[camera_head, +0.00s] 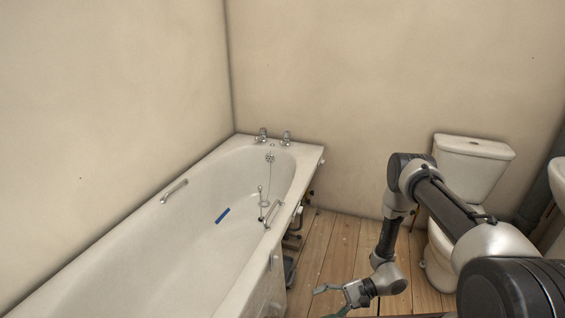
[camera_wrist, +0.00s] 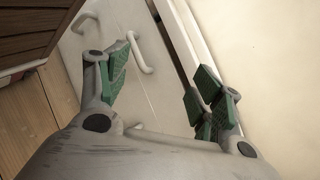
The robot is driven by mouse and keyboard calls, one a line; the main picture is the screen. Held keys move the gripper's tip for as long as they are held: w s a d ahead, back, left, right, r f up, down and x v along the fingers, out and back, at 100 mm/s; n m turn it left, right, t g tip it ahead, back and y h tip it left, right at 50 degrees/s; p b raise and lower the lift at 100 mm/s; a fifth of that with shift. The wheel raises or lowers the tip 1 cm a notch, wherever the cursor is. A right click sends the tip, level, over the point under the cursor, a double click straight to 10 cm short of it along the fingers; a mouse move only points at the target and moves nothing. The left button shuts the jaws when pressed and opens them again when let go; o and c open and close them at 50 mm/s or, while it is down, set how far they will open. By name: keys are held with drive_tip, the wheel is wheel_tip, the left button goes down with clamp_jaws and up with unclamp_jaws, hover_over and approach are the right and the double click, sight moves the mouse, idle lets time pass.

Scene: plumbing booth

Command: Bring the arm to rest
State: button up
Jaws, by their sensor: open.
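My arm reaches from the right edge of the head camera view down over the wooden floor. My gripper (camera_head: 331,301) is low beside the bathtub's outer side, near the bottom of that view. In the wrist view my gripper (camera_wrist: 163,78) shows its green-padded fingers spread wide apart, with nothing between them. The white bathtub (camera_head: 150,235) lies to the left of my gripper. Behind the fingers in the wrist view are a white surface and a white grab handle (camera_wrist: 140,55).
A blue strip (camera_head: 223,215) lies in the tub. Taps (camera_head: 262,135) stand at its far end. Pipework and a dark tray (camera_head: 289,270) show at the tub's open end. A toilet (camera_head: 470,165) stands behind my arm. Bare floorboards (camera_head: 335,245) lie between tub and toilet.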

drive_tip(key=s+d+r+n+g+h, duration=0.15)
drive_tip(key=d+r+h, duration=0.35)
drive_tip(key=r, duration=0.7)
drive_tip(key=s+d+r+n+h, duration=0.1)
drive_tip(key=d+r+n+h, duration=0.15)
drive_tip(key=d+r, duration=0.65)
drive_tip(key=s+d+r+n+g+h, duration=0.1)
drive_tip(key=d+r+h, duration=0.3)
drive_tip(key=r, duration=1)
drive_tip(key=s+d+r+n+t+h, duration=0.1)
drive_tip(key=s+r+t, duration=0.3)
drive_tip(key=r, duration=0.6)
drive_tip(key=s+d+r+n+t+h, duration=0.2)
drive_tip(key=s+d+r+t, duration=0.2)
drive_tip(key=r, duration=0.7)
drive_tip(key=shift+s+d+t, duration=0.2)
drive_tip(key=shift+s+t, duration=0.2)
drive_tip(key=shift+t, duration=0.55)
drive_tip(key=shift+h, duration=0.25)
